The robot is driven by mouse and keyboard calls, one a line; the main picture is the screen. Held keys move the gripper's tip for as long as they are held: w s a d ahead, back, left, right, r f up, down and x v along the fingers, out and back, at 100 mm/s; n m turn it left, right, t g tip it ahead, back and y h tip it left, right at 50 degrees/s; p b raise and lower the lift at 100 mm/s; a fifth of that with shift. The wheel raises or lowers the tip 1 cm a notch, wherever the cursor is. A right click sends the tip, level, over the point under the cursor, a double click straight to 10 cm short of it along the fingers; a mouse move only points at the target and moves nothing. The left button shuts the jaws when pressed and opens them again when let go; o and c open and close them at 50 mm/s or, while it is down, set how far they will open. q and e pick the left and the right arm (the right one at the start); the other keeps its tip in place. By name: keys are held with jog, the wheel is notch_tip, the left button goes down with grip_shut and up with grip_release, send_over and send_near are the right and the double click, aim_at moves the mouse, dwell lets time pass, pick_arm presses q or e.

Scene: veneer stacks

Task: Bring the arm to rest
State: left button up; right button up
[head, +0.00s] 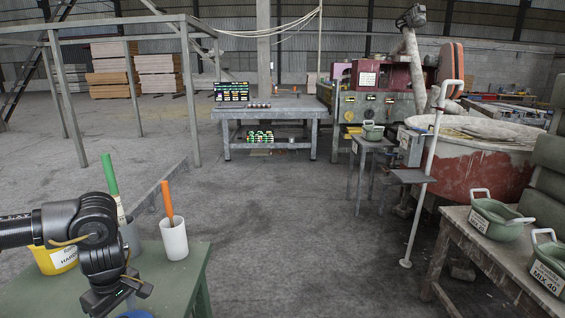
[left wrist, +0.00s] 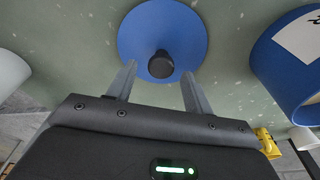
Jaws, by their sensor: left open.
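My left arm comes in from the left in the head view, over the green table (head: 195,262). My left gripper (head: 124,296) points down near the table's front part. In the left wrist view its two fingers (left wrist: 159,72) are open and apart. A round blue lid or disc (left wrist: 160,22) with a black knob (left wrist: 161,64) lies below them, the knob showing between the fingertips. I cannot tell how far above it they are. The blue disc's edge (head: 135,314) also shows at the bottom of the head view. My right gripper is not in view.
A white cup (head: 173,240) with an orange-handled tool (head: 166,197), a grey cup (head: 131,236) with a green-handled one (head: 109,175), and a yellow bucket (head: 58,261) stand close to my left arm. A blue container (left wrist: 290,65) is near the gripper. Floor ahead is clear.

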pick_arm(q)
jog(key=s+d+r+b, duration=0.2)
jog(key=s+d+r, duration=0.6)
jog(key=d+r, duration=0.25)
jog(key=w+d+f+m+t+b, duration=0.1)
jog(key=d+f+m, duration=0.4)
jog(key=f+m, duration=0.3)
notch_tip(320, 180, down, 4)
jog(key=shift+w+r+h, duration=0.2)
jog(key=shift+w+h, duration=0.1)
jog(key=shift+h, duration=0.1)
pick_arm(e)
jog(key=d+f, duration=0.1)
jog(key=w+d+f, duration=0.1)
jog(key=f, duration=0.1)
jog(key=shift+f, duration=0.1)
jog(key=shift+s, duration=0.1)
